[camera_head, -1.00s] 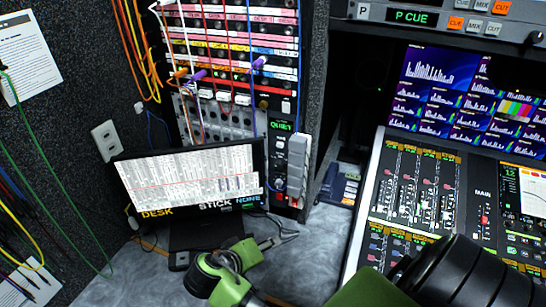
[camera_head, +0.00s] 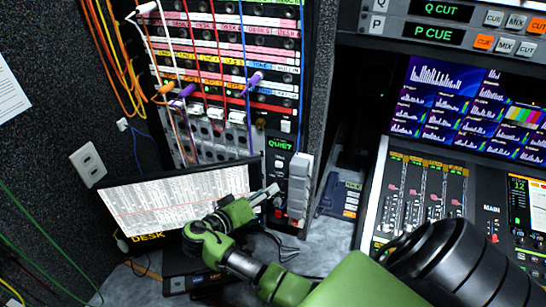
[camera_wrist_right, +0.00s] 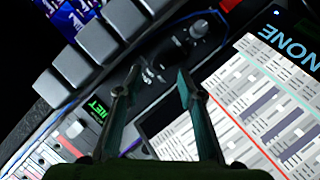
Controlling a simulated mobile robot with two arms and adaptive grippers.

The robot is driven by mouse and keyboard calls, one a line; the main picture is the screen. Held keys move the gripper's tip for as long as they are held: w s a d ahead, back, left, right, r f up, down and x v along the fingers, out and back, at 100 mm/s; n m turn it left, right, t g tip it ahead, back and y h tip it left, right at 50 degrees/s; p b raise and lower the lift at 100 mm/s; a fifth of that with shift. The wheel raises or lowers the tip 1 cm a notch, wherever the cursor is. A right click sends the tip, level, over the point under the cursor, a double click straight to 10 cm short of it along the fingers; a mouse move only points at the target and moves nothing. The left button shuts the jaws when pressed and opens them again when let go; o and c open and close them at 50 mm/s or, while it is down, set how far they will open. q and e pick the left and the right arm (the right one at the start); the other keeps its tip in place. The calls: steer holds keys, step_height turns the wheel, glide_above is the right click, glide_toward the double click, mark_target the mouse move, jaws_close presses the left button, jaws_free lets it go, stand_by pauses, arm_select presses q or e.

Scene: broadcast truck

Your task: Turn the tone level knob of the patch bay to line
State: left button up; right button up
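The patch bay (camera_head: 232,62) stands at the back left, with rows of coloured labels and plugged cords. Beside its lower right is a narrow panel with a green QUIET display (camera_head: 280,145). My right gripper (camera_head: 270,193) is in front of this panel's lower part, past the monitor's right edge. My left gripper is not in view.
A monitor (camera_head: 168,196) stands close left of the gripper, and my arm passes in front of it. Grey block-like keys (camera_head: 300,175) stand right of the panel. The mixing console (camera_head: 425,200) is at the right. Cords hang over the patch bay.

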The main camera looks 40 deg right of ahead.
mark_target(278, 184)
steer(key=p+x, duration=0.1)
steer(key=x, duration=0.3)
steer(key=shift+d, duration=0.2)
jaws_close()
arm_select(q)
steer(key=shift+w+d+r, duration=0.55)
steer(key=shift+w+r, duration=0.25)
